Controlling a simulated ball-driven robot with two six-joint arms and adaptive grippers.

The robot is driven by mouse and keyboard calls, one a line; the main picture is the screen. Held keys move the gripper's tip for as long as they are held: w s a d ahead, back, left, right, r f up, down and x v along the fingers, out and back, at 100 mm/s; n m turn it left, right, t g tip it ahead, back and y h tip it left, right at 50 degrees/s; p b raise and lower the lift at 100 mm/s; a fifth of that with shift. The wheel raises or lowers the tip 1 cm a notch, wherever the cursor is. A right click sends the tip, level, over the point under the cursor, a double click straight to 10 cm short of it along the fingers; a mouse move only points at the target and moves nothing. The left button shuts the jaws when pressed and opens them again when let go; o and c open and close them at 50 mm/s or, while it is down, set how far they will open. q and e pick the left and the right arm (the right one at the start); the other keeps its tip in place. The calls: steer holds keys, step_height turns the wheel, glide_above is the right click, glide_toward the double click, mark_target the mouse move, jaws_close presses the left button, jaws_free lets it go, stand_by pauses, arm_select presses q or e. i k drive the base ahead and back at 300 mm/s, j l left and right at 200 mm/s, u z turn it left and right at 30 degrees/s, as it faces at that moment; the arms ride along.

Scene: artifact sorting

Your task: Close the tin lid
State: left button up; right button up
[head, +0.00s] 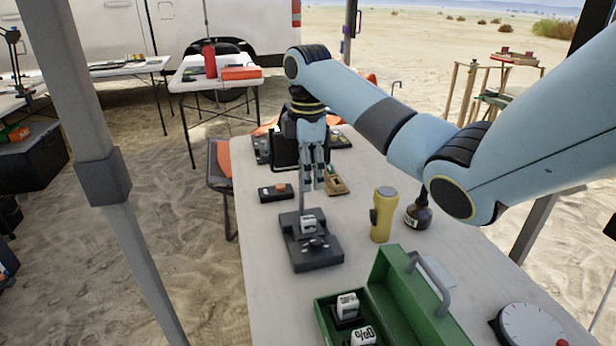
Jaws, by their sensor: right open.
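The green tin (323,312) stands on the near part of the table, partly cut off by the bottom edge of the head view. Its green lid (388,268), with a grey handle (430,283), stands raised and open on the tin's right side. Two white marked blocks lie in the tin, one (347,305) behind the other (362,336). My right gripper (313,187) points down, open, with nothing seen between its fingers. It is over the far part of the table, well beyond the tin and apart from it. My left gripper is not in view.
A dark stand (318,252) with a small white block is between the gripper and tin. A yellow flashlight (383,214) and dark bottle (418,213) stand to the right. A round dial (530,328) is at the near right. The table's left front strip is clear.

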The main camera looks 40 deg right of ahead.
mark_target(415, 314)
steer(key=k+j, duration=1.15)
steer(key=j, duration=0.3)
